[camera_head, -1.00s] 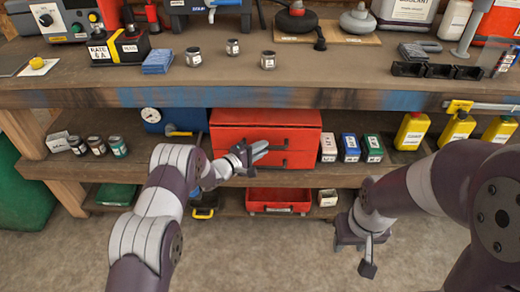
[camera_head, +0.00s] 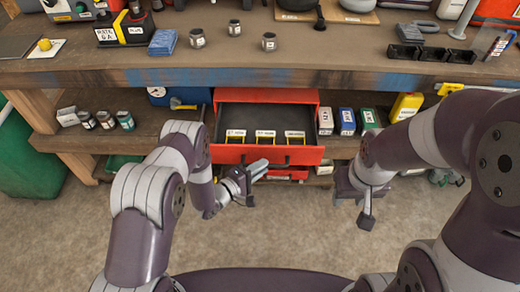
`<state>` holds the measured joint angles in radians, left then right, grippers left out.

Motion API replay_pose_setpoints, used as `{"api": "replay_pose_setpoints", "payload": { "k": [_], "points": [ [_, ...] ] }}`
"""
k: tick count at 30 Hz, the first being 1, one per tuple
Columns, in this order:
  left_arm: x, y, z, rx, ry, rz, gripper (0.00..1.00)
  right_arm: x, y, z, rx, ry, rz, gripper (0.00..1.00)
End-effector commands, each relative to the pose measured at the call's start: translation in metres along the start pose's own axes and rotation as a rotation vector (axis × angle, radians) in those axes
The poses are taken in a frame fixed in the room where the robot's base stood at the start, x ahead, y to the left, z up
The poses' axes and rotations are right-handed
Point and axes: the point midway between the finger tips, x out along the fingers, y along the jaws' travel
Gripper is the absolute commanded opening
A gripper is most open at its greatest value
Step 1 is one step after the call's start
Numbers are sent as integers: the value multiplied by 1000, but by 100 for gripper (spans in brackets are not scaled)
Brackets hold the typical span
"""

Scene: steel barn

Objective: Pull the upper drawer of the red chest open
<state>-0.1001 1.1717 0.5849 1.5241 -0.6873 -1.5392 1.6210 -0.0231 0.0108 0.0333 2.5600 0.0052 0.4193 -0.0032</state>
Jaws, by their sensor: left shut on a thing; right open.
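The red chest (camera_head: 264,96) stands on the shelf under the workbench. Its upper drawer (camera_head: 309,155) is pulled well out, and its dark inside shows several yellow labelled dividers (camera_head: 266,137). My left gripper (camera_head: 258,169) is at the drawer's front, shut at the dark handle; the fingers partly hide the handle. The lower part of the chest is mostly hidden below the open drawer. My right gripper (camera_head: 366,222) is open and empty, hanging to the right of the chest, apart from it.
Small labelled boxes (camera_head: 347,121) and a yellow bottle (camera_head: 406,107) stand right of the chest. Several small jars (camera_head: 106,119) stand to its left. The workbench edge (camera_head: 400,78) overhangs the shelf. The floor in front (camera_head: 290,235) is clear.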

Motion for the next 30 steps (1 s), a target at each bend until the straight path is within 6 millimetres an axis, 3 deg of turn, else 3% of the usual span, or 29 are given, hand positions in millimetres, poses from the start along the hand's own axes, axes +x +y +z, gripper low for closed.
{"api": "replay_pose_setpoints", "payload": {
  "k": [15,16,18,26,30],
  "points": [
    [-9,-3,9,-1,0,0,0,-4,0,0,0,0,0,43],
    [-9,-3,8,-1,0,0,21,-4,0,0,0,0,0,43],
    [-9,-3,8,-1,0,0,40,-4,0,0,0,0,0,43],
    [-9,-3,8,-1,0,0,40,-4,0,0,0,0,0,43],
    [-20,-3,7,-3,4,-2,40,-6,0,-1,0,0,0,43]
  ]
}}
